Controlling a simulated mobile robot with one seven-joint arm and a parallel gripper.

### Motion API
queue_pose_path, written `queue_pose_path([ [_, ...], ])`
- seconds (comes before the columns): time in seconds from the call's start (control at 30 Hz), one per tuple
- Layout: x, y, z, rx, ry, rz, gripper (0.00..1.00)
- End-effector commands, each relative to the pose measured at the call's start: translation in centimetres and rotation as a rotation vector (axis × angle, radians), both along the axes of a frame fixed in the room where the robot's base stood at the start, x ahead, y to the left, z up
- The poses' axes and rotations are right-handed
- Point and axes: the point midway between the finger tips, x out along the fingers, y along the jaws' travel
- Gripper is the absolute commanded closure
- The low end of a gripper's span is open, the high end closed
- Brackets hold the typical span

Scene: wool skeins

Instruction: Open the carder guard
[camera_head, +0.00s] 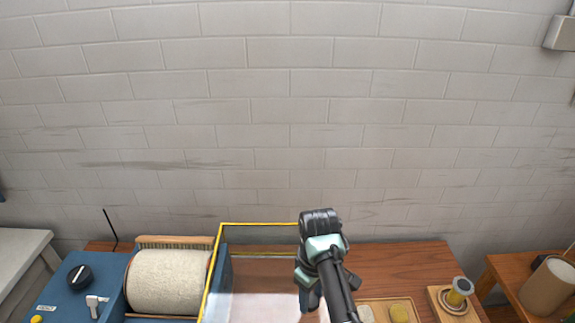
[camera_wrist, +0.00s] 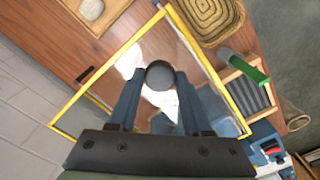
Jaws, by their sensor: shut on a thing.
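The carder (camera_head: 80,283) is blue and stands at the lower left in the head view, with a cream wool-covered drum (camera_head: 168,282). The carder guard is a clear panel in a yellow frame (camera_head: 211,262); it stands raised to the right of the drum, and its exact angle is hard to tell. In the wrist view the yellow frame (camera_wrist: 105,74) surrounds my fingers. My gripper (camera_wrist: 160,82) is shut on the guard's dark round knob (camera_wrist: 160,74). In the head view my arm covers the guard's right side and the knob is hidden.
A wooden tray (camera_head: 375,303) with pale and yellow balls and a yellow spool (camera_head: 459,291) on a wooden block stand to the right. In the wrist view, a woven basket (camera_wrist: 209,17) and a green-handled tool (camera_wrist: 245,66) lie close beyond the guard. A brick wall is behind.

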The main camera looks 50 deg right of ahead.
Motion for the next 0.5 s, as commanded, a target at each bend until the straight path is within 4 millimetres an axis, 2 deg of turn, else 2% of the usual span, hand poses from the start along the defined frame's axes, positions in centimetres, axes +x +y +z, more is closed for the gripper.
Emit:
queue_pose_path([
  [0.17, -0.74, -0.77, 0.15, -0.004, -0.002, -0.001, 1.0],
  [0.5, -0.75, -0.88, 0.11, -0.007, -0.005, -0.001, 1.0],
])
